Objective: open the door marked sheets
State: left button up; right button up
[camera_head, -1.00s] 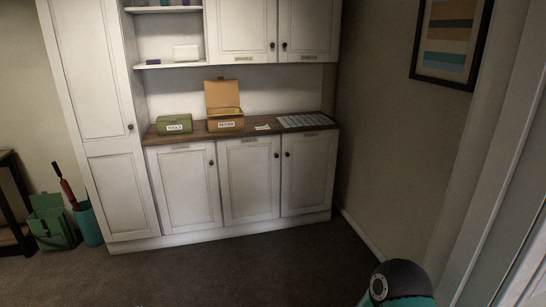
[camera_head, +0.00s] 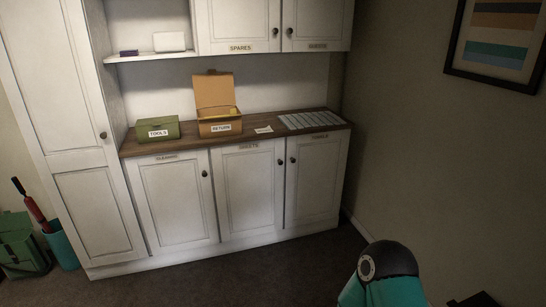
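The lower middle cabinet door (camera_head: 250,190) is white and panelled, and shut. Its small label (camera_head: 248,147) appears to read SHEETS, though it is faint. Its dark round knob (camera_head: 280,162) sits near the upper right edge. No gripper is near the door. My teal and black arm link shows at the lower right, well in front of the cabinet. Neither gripper can be made out. A small dark shape at the bottom right edge is too cut off to identify.
Doors flank it left (camera_head: 176,205) and right (camera_head: 314,178), both shut. The wooden counter (camera_head: 260,131) holds a green TOOLS box (camera_head: 158,131), an open RETURN box (camera_head: 219,128) and a grey grid mat (camera_head: 311,120). The dark floor (camera_head: 215,282) in front is clear. A wall stands at right.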

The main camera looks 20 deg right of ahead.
aim_at(248, 176)
jog(key=u, duration=0.05)
jog(key=i, duration=2.65)
jog(key=z, duration=1.95)
jog(key=i, duration=0.4)
jog(key=u, duration=1.15)
